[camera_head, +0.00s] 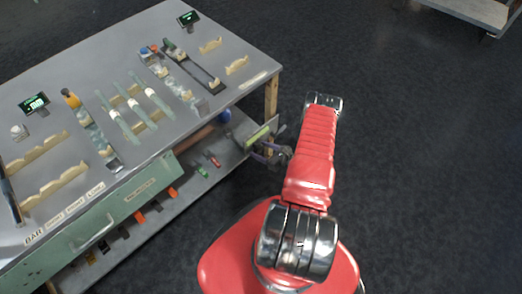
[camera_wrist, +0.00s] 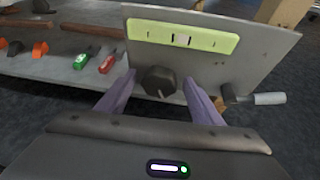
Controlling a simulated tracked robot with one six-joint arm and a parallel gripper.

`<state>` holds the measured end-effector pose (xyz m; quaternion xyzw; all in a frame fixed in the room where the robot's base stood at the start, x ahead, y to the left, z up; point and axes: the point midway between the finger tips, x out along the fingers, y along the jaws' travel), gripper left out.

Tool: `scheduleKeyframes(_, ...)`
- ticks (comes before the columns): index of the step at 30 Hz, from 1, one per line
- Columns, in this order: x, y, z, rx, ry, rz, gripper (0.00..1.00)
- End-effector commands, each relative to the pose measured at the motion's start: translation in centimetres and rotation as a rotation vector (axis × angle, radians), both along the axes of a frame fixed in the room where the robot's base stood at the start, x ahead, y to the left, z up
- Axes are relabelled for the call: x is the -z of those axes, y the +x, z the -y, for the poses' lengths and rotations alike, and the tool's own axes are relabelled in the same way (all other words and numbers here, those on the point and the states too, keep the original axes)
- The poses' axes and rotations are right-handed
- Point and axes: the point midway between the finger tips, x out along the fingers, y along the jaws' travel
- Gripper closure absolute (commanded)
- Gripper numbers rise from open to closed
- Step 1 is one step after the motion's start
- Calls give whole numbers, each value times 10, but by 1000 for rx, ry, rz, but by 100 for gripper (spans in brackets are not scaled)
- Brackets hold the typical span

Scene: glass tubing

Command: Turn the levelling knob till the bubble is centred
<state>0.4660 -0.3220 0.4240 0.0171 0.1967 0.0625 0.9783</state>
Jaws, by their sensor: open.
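The levelling knob (camera_wrist: 160,82) is dark, faceted, with a pale line on its lower part. It sits low on a grey upright plate (camera_wrist: 270,60). Above it on the plate is a yellow-green level vial (camera_wrist: 210,43). A small pale patch, seemingly the bubble (camera_wrist: 181,39), shows near the vial's middle between dark marks; its exact centring is too small to tell. My gripper (camera_wrist: 160,77) is open, its purple fingers on either side of the knob with small gaps visible. In the head view my gripper (camera_head: 270,149) is at the table's corner, beside the vial (camera_head: 259,135); the knob is hidden there.
A crank with a pale handle (camera_wrist: 267,99) sticks out right of the plate. A wooden leg (camera_head: 271,100) stands behind. The lower shelf holds green (camera_wrist: 84,58) and red (camera_wrist: 108,61) tools. The grey tabletop (camera_head: 85,75) carries glass tubing.

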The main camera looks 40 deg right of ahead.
Motion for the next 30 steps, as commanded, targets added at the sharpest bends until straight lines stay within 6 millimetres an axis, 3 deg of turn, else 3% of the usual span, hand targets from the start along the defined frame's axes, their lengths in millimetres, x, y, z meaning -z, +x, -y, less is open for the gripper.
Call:
scheduleKeyframes(2, 0, 0, 0, 0, 0, 0, 41)
scheduleKeyframes(19, 0, 0, 0, 0, 0, 0, 81)
scheduleKeyframes(30, 0, 0, -1, -1, -79, 3, 81)
